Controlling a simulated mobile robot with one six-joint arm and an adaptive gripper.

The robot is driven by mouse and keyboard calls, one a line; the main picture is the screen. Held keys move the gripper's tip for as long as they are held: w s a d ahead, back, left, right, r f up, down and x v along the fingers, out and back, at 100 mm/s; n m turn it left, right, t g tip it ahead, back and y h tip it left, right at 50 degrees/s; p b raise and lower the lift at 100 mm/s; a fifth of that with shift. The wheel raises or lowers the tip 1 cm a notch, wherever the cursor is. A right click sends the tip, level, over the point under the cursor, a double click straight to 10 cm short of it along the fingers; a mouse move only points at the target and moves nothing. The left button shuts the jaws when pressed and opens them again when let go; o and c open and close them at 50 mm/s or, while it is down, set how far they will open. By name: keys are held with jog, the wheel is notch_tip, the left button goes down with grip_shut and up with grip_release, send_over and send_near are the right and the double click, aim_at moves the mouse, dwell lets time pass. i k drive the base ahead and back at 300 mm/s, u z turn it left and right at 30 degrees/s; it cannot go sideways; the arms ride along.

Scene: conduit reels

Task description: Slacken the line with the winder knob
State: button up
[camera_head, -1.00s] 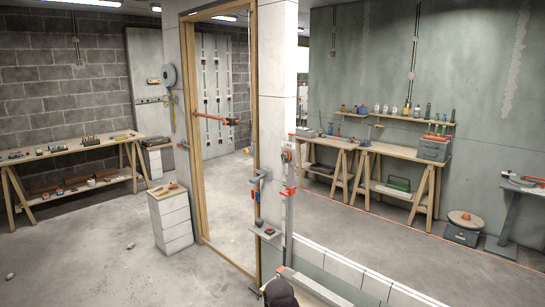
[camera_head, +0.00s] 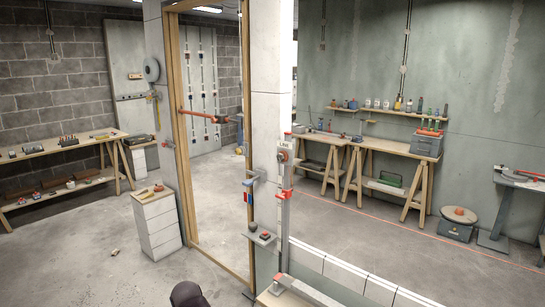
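A small round fitting with a reddish centre (camera_head: 282,157), which looks like the winder knob, sits high on a grey upright (camera_head: 284,215) in front of the pale pillar. A white label (camera_head: 284,145) just above it seems to read "LINE". Red clamp-like parts (camera_head: 284,193) sit lower on the same upright. The line itself is too thin to make out for sure. My gripper is not in view. Only a dark rounded part of my arm shows at the bottom edge, well below and left of the fitting.
A wooden door frame (camera_head: 182,130) stands left of the pillar (camera_head: 268,60). A small shelf (camera_head: 262,238) juts out low beside the upright. A white drawer unit (camera_head: 156,222) stands left of the doorway. Workbenches line the walls. Open floor (camera_head: 80,260) lies at the lower left.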

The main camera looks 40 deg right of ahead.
aim_at(283, 156)
jog(key=z, duration=0.25)
jog(key=i, duration=1)
jog(key=z, duration=0.55)
